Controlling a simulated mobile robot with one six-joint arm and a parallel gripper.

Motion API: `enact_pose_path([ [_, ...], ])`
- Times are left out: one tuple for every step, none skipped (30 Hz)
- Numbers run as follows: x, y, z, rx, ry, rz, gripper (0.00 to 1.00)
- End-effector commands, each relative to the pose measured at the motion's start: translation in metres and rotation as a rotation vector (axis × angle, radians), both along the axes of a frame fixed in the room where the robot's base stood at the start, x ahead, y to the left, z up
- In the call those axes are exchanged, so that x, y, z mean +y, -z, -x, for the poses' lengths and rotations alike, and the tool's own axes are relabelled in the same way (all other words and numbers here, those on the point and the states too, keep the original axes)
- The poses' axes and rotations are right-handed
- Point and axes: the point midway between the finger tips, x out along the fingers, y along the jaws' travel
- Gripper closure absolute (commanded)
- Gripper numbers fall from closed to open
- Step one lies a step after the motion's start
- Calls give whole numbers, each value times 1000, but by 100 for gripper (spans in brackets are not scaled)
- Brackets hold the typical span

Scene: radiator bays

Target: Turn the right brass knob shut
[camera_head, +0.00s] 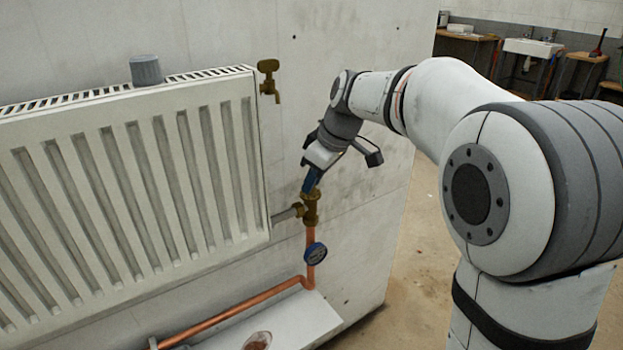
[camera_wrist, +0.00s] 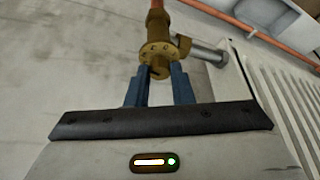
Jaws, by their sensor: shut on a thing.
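The right brass knob (camera_wrist: 159,70) sits on the end of a brass valve (camera_head: 311,208) at the radiator's lower right corner. The wrist view shows the valve's round, dotted collar (camera_wrist: 157,50) just beyond the knob. My gripper (camera_head: 310,183) comes down on the valve from above. Its blue fingers (camera_wrist: 159,80) stand on either side of the knob and are shut on it. In the head view the knob is hidden by the fingers, and its turn position cannot be told.
The white radiator (camera_head: 130,190) fills the left, with a grey cylinder (camera_head: 146,70) on top. A brass tap (camera_head: 268,80) is at its upper right. Open floor (camera_head: 420,270) is to the right.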

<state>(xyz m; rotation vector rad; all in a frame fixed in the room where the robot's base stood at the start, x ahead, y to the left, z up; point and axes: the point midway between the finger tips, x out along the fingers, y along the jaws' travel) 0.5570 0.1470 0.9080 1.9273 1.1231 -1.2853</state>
Motion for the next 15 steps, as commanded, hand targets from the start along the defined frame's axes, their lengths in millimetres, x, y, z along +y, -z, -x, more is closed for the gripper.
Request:
enact_pose_path([
  [0,1,2,7,0,0,100],
  [0,1,2,7,0,-1,100],
  [0,1,2,8,3,0,100],
  [0,1,2,8,4,0,100],
  [0,1,2,8,5,0,100],
  [0,1,2,8,7,0,100],
  [0,1,2,9,8,0,100],
  [0,1,2,9,10,1,100],
  [0,1,2,9,12,1,100],
  [0,1,3,9,14,1,100],
  [0,1,3,9,15,1,100],
  [0,2,3,9,18,1,100],
  [0,2,3,9,21,1,100],
  [0,2,3,9,23,1,100],
  [0,2,3,9,27,2,100],
])
